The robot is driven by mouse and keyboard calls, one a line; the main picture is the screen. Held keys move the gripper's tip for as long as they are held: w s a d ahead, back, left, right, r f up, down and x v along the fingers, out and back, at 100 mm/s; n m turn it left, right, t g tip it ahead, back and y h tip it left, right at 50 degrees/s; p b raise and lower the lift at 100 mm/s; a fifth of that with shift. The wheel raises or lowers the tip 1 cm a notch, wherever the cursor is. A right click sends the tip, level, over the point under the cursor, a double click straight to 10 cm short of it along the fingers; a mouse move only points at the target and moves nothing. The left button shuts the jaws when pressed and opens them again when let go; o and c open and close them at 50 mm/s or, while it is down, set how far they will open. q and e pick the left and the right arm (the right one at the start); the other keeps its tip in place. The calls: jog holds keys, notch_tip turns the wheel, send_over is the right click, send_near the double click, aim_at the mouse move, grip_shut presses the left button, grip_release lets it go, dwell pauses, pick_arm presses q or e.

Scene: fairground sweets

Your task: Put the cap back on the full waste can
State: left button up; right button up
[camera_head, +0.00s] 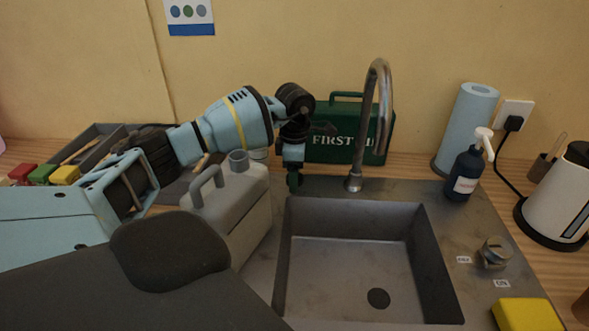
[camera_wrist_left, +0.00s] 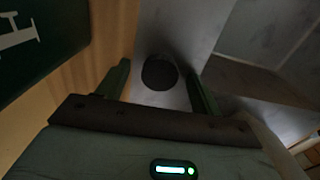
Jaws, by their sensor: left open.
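The waste can (camera_head: 240,205) is a grey jerry can with a top handle, standing left of the sink. Its neck (camera_head: 238,160) shows no cap on it. My left gripper (camera_head: 293,183) points down behind and right of the can, near the sink's back left corner. In the left wrist view my left gripper (camera_wrist_left: 158,70) is open, its green fingers apart. A dark round disc, which looks like the cap (camera_wrist_left: 160,74), lies on the grey sink surround between the fingertips. In the head view the gripper hides it. My right gripper is not in view.
A green first aid box (camera_head: 340,145) stands against the wall behind my gripper. The tap (camera_head: 372,110) rises just to the right. The sink basin (camera_head: 350,255) is empty. A soap bottle (camera_head: 466,172) and a blue paper roll (camera_head: 468,125) stand further right.

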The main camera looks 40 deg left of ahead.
pick_arm(q)
jog(key=c, duration=1.1)
jog(key=shift+o, duration=0.2)
jog(key=shift+r, duration=0.1)
notch_tip(320, 180, up, 10)
